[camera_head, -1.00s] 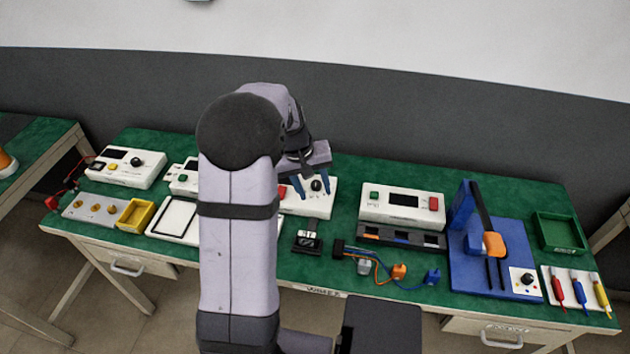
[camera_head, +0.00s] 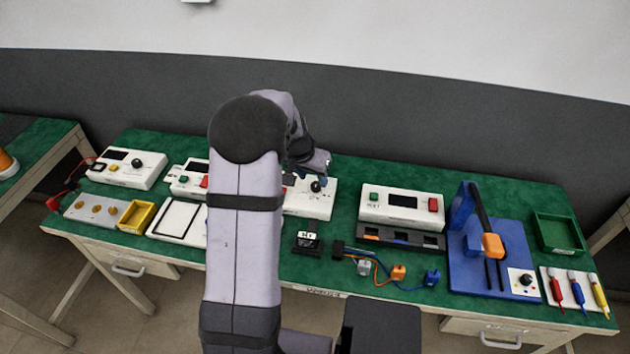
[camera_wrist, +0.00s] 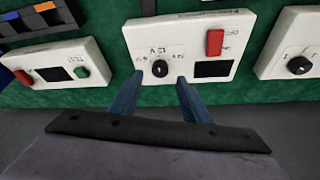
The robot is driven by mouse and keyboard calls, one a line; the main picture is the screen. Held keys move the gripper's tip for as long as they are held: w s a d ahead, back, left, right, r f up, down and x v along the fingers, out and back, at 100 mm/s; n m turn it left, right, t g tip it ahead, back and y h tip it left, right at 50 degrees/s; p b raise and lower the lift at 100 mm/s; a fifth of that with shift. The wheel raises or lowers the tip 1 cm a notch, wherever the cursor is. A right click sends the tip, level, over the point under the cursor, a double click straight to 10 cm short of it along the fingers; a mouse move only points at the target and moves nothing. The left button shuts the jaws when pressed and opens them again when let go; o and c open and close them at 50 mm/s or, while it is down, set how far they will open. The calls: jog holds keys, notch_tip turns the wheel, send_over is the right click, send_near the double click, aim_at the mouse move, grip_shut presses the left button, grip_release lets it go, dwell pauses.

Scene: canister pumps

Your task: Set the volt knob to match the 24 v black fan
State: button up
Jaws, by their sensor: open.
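The black volt knob (camera_wrist: 160,68) sits on a white box (camera_wrist: 132,38) in the wrist view, with small printed marks around it. I cannot clearly read the marks or the knob's pointer. In the head view the knob (camera_head: 316,186) is on the white box (camera_head: 318,207) partly hidden by my arm. My gripper (camera_wrist: 159,83) is open, its two blue fingers on either side of the knob in the wrist view; I cannot tell whether they touch it. In the head view my gripper (camera_head: 313,170) is just above the knob. The black fan (camera_head: 307,245) with a white label lies in front of the box.
The knob's box also carries a red switch (camera_wrist: 214,42) and a dark display (camera_wrist: 213,69). A white box (camera_head: 378,207) with green and red buttons stands to the right. Wired connectors (camera_head: 398,272) lie beside the fan. A blue stand (camera_head: 510,265) is further right.

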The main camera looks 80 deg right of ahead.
aim_at(316, 185)
jog(key=shift+p+x, duration=0.45)
jog(key=shift+x, duration=1.8)
jog(key=c, duration=1)
